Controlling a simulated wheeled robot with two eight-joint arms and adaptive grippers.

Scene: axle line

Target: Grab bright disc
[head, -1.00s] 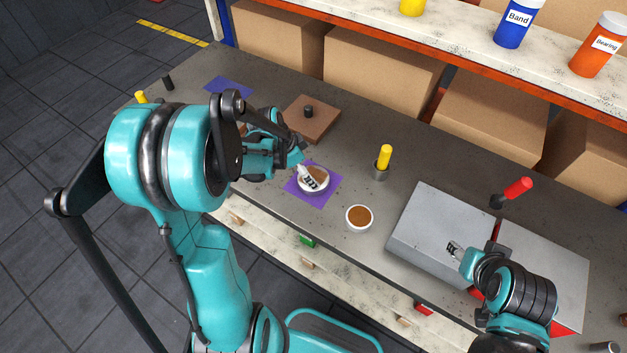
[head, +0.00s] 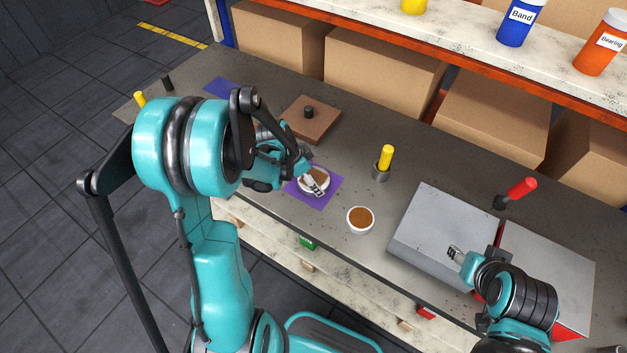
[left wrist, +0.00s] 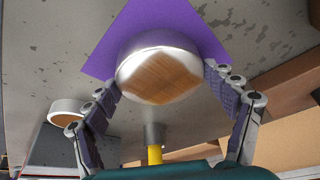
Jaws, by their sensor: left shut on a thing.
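The bright disc (head: 321,175) is round with a shiny silver-white rim and a brown top. It is at the purple mat (head: 324,201); I cannot tell whether it touches the mat. My left gripper (head: 314,184) is shut on it. In the left wrist view the disc (left wrist: 158,75) lies between the two fingers, with the purple mat (left wrist: 98,62) behind it. Part of the disc is hidden by a finger in the head view. My right gripper (head: 454,252) is over the grey box (head: 432,222); its opening is too small to judge.
A similar white-rimmed brown disc (head: 360,219) lies right of the mat. A yellow-topped peg (head: 386,156) stands in a grey holder behind it. A brown block with a black knob (head: 308,118) is behind the left gripper. A red-handled lever (head: 520,188) stands at the right.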

